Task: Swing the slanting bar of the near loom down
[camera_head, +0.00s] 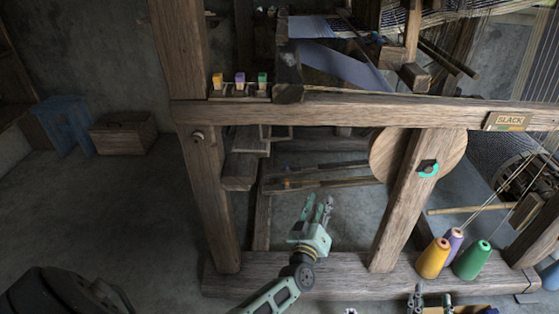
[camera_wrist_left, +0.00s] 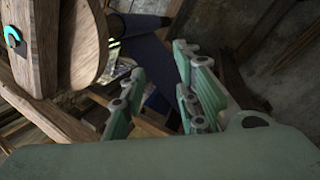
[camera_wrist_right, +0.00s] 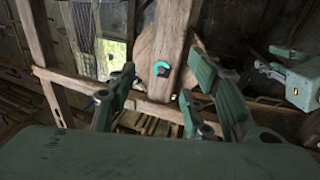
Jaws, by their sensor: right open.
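The slanting wooden bar (camera_head: 403,200) of the near loom runs from the lower beam up to the right, in front of a round wooden disc (camera_head: 455,155). A teal ring with a dark centre (camera_head: 428,169) sits on its upper part. The bar also shows in the right wrist view (camera_wrist_right: 172,40), between and beyond my fingers, and in the left wrist view (camera_wrist_left: 36,45) at the upper left. My left gripper (camera_head: 319,204) is open and empty, left of the bar and apart from it. My right gripper (camera_wrist_right: 160,98) is open and empty, facing the bar from a distance.
A long horizontal beam (camera_head: 330,109) with a "SLACK" plate (camera_head: 509,120) crosses above. Thread cones, such as an orange one (camera_head: 433,258), stand on the lower beam (camera_head: 335,273) right of the bar. A blue stool (camera_head: 62,115) and wooden box (camera_head: 122,132) stand far left.

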